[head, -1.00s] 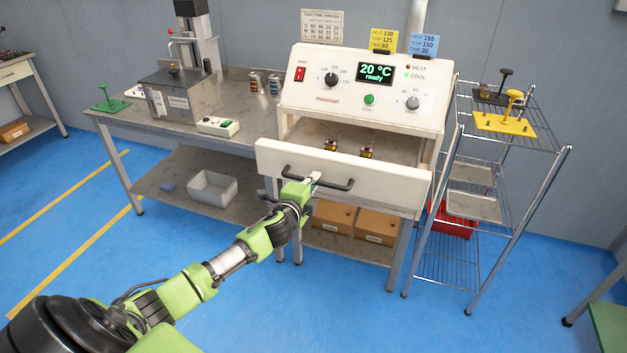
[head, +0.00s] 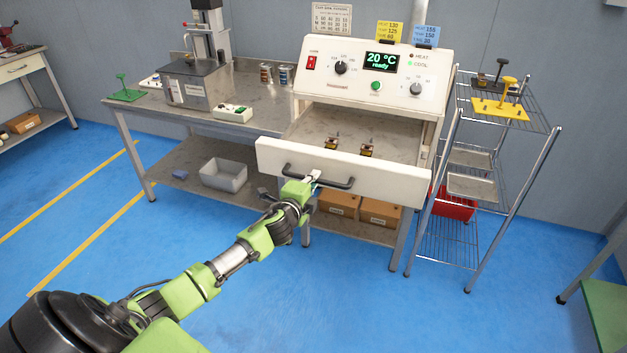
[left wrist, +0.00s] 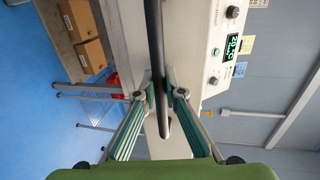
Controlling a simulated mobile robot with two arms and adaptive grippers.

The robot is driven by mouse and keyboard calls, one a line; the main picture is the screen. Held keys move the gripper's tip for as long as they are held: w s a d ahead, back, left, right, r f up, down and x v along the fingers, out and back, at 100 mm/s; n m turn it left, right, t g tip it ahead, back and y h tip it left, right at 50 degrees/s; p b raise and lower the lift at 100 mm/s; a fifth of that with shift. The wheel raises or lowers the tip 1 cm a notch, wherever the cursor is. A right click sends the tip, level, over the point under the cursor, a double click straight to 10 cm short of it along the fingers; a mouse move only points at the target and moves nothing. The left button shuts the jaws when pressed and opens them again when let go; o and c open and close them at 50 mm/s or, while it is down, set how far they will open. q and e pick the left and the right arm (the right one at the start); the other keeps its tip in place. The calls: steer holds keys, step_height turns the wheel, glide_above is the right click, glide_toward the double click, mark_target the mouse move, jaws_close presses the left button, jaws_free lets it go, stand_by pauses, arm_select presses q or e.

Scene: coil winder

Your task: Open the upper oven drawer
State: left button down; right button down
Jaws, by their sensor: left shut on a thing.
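The oven (head: 325,62) has a white front panel with knobs and a display reading 20 °C ready. Its upper drawer (head: 390,183) is pulled out, and its inner floor shows with two small coil parts (head: 367,150) lying on it. The drawer has a dark bar handle (head: 341,184). In the left wrist view the dark handle (left wrist: 153,50) runs between the two green fingers (left wrist: 153,98). My right gripper is not in view.
A workbench (head: 125,103) with a press machine (head: 195,85) stands to the left. A wire rack (head: 480,250) with a yellow tool (head: 500,108) stands close on the right. Cardboard boxes (head: 380,212) sit below the drawer. The blue floor in front is clear.

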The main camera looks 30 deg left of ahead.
arm_select(q)
steer(key=c, duration=2.1)
jaws_free()
steer(key=v, duration=1.2)
steer(key=shift+a, duration=0.1)
steer(key=s+f+n+g, duration=0.2)
steer(key=s+f, duration=0.3)
steer(key=f, duration=0.7)
steer(key=s+f+n+g+h, duration=0.1)
steer(key=s+f+n+g, duration=0.3)
steer(key=f, duration=0.7)
steer(key=s+f+g, duration=0.1)
steer(key=s+f, duration=0.5)
steer(key=f, duration=0.6)
steer(key=s+d+f+n+g+h, duration=0.1)
steer(key=s+d+f, duration=0.4)
steer(key=s, duration=0.6)
steer(key=s+d+f+n+g+h, duration=0.1)
steer(key=s+d+f+n+g, duration=0.2)
steer(key=s, duration=0.9)
steer(key=s+d+f+n+g, duration=0.2)
steer(key=s+d+f+g, duration=0.1)
steer(key=s+d+f, duration=0.5)
steer(key=s+f, duration=0.3)
steer(key=f, duration=0.1)
steer(key=shift+s+d+f+n+h, duration=0.2)
steer(key=shift+s+d+n+h, duration=0.1)
steer(key=shift+d+n+h, duration=0.1)
